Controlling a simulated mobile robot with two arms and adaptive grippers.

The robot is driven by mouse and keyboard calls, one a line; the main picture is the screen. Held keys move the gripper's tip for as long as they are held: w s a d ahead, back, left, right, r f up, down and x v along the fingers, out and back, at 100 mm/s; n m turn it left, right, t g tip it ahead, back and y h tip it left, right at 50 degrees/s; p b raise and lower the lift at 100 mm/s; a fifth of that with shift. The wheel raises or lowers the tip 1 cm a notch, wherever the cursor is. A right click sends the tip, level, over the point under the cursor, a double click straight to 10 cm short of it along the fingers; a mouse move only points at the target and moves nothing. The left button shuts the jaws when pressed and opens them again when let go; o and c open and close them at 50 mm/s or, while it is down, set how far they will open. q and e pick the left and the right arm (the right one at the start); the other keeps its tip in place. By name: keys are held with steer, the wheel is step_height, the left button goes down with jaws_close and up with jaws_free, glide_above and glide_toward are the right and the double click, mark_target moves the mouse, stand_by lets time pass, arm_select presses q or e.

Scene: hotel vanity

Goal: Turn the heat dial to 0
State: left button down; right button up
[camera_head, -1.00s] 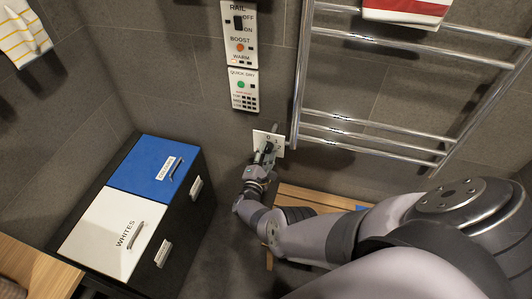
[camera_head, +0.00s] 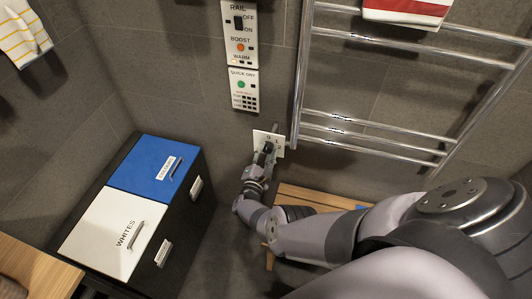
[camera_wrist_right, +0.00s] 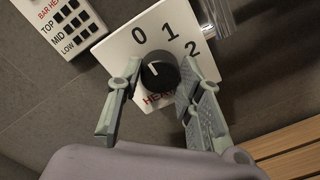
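The heat dial (camera_wrist_right: 160,75) is a round black knob on a white wall plate (camera_wrist_right: 108,50) marked 0, 1 and 2. Its pale pointer mark faces up and left, roughly toward the 0. In the right wrist view, the fingers of my right gripper (camera_wrist_right: 158,92) stand apart, one on each side of the dial, with narrow gaps beside it. In the head view, my right gripper (camera_head: 263,158) is at the small white plate (camera_head: 277,141) low on the wall and partly covers it. My left gripper is not in view.
A chrome towel rail (camera_head: 300,80) stands just right of the plate. Switch panels (camera_head: 241,88) are above it. A wooden slatted bench (camera_head: 300,197) is below, and a hamper with blue and white lids (camera_head: 100,235) is at the left.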

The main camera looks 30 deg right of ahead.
steer(key=o, duration=0.4)
steer(key=shift+o, duration=0.2)
